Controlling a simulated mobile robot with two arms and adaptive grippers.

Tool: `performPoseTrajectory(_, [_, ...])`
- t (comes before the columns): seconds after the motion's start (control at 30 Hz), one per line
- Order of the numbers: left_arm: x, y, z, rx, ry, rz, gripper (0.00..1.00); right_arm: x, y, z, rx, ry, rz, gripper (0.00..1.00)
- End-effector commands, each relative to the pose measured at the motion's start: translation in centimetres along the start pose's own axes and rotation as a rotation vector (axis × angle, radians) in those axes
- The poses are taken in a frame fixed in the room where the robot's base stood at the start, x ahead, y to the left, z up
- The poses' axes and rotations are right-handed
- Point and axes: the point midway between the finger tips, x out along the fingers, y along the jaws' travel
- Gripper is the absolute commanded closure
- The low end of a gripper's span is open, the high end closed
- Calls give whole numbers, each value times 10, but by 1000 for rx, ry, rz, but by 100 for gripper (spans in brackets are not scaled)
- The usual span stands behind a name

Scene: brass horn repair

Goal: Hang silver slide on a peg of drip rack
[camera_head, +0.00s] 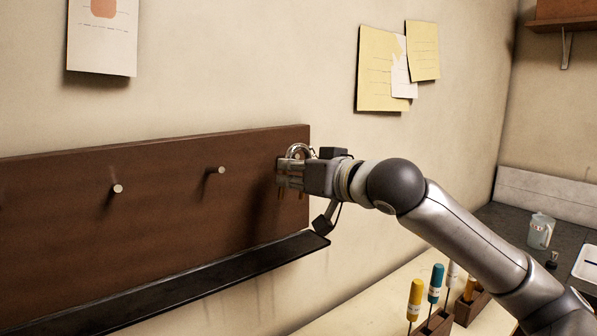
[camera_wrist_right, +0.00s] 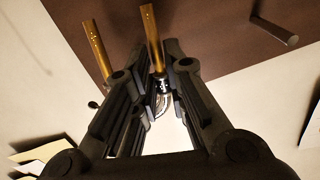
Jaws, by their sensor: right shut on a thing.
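The silver slide (camera_head: 299,149) has a curved silver bow and brass-coloured legs, which show in the right wrist view (camera_wrist_right: 153,38). My right gripper (camera_head: 289,173) is shut on it in front of the right end of the drip rack's brown board (camera_head: 165,208). The bow rises above the fingers and the legs point down. In the wrist view the fingertips (camera_wrist_right: 161,75) close around the slide near its bow. Two bare pegs stick out of the board, a left peg (camera_head: 117,188) and a middle peg (camera_head: 220,170). Whether a peg is behind the gripper is hidden. My left gripper is out of view.
A black drip tray (camera_head: 190,285) runs along the board's lower edge. Below right, yellow (camera_head: 415,298) and teal (camera_head: 436,283) handled tools stand near wooden blocks. A clear jug (camera_head: 540,231) and a white tray (camera_head: 587,263) sit on the dark counter at right.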

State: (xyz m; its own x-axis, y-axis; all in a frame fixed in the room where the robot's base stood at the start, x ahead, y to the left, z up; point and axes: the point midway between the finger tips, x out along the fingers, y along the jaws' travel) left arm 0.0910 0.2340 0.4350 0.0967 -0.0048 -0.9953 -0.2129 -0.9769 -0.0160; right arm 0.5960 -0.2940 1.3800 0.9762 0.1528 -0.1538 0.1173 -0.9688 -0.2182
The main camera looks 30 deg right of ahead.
Motion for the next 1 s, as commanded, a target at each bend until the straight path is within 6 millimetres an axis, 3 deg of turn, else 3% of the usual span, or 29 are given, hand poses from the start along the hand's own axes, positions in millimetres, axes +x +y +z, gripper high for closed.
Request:
performPoseTrajectory(0.47, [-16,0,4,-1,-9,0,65,29,-1,-4,1,-1,-3,100])
performPoseTrajectory(1.0, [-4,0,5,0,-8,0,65,44,2,6,1,0,-1,100])
